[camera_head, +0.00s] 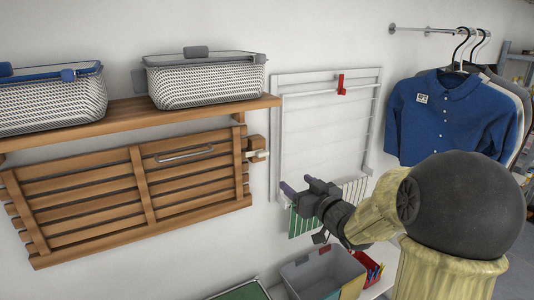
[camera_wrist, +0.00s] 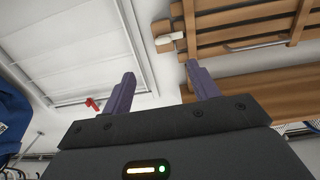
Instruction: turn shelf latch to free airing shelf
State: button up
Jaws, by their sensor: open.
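The airing shelf (camera_head: 125,190), a slatted wooden panel with a metal bar handle (camera_head: 184,153), hangs folded flat against the wall below a wooden wall shelf. The shelf latch (camera_head: 257,150), a small wooden block with a pale lever, sits at its right edge. In the wrist view the latch (camera_wrist: 168,41) shows at upper middle, ahead of my fingers, with the slats (camera_wrist: 240,25) to its right. My gripper (camera_head: 296,189) is open and empty. It is right of and below the latch, apart from it.
Two woven baskets (camera_head: 207,82) stand on the wooden wall shelf (camera_head: 125,117). A white wall rack (camera_head: 325,130) with a red clip (camera_head: 341,85) hangs behind my gripper. A blue shirt (camera_head: 455,115) hangs at right. A grey bin (camera_head: 322,275) stands below.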

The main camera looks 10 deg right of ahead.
jog(key=shift+r, duration=0.3)
jog(key=shift+a, duration=0.1)
jog(key=p, duration=0.6)
send_near(265, 156)
jog(key=x, duration=0.7)
jog(key=shift+w+a+r, duration=0.15)
jog(key=shift+w+a, duration=0.05)
jog(key=shift+w, duration=0.05)
jog(key=shift+w+a, duration=0.15)
jog(key=shift+w, duration=0.45)
jog(key=c, duration=1)
